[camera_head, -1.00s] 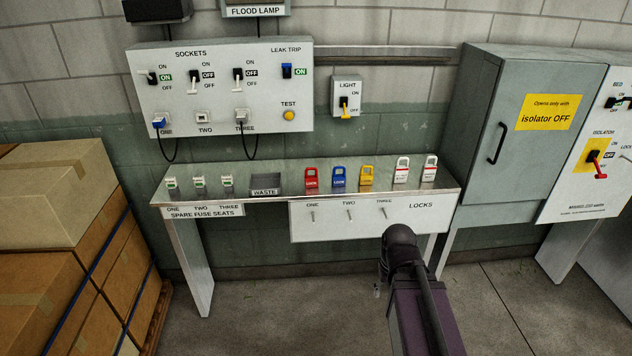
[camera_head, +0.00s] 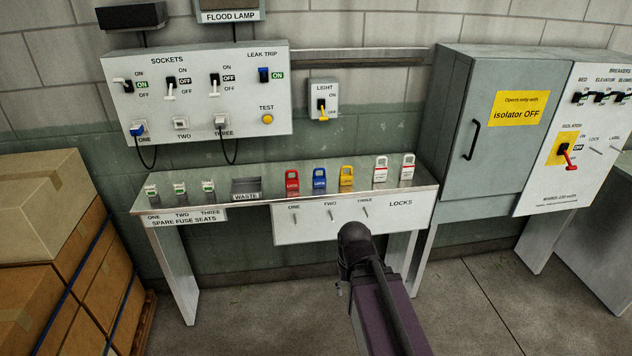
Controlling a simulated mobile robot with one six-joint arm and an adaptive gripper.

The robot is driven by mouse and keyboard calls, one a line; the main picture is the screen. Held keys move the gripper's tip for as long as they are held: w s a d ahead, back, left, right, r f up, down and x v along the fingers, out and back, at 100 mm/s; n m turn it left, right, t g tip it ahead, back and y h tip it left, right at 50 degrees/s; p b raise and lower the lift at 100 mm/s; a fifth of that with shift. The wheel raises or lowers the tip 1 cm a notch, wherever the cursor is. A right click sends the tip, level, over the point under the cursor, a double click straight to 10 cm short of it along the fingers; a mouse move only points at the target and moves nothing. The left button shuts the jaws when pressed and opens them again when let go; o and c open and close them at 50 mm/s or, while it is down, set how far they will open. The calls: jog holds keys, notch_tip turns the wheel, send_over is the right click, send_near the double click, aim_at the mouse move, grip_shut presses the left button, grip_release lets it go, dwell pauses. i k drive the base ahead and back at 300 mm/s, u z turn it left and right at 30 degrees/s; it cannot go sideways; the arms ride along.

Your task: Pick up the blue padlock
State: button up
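The blue padlock (camera_head: 319,180) stands upright on the steel shelf (camera_head: 270,196), between the red padlock (camera_head: 292,182) and the yellow padlock (camera_head: 347,178). Nothing covers it. My arm shows in the lower middle, below and in front of the shelf. My gripper's fingers are not clearly visible; a small metal part shows beside the dark arm joint, but I cannot tell what it is. Nothing of mine touches the padlock.
Two white tags (camera_head: 380,169) stand right of the yellow padlock. A waste tray (camera_head: 246,185) and several fuses (camera_head: 180,188) are to the left. Pegs stick out of the LOCKS panel (camera_head: 400,217). A grey cabinet (camera_head: 470,130) stands right; cardboard boxes (camera_head: 40,210) stand left.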

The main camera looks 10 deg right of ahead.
aim_at(318, 180)
jog(key=z, duration=0.05)
jog(key=i, duration=1)
jog(key=u, duration=0.05)
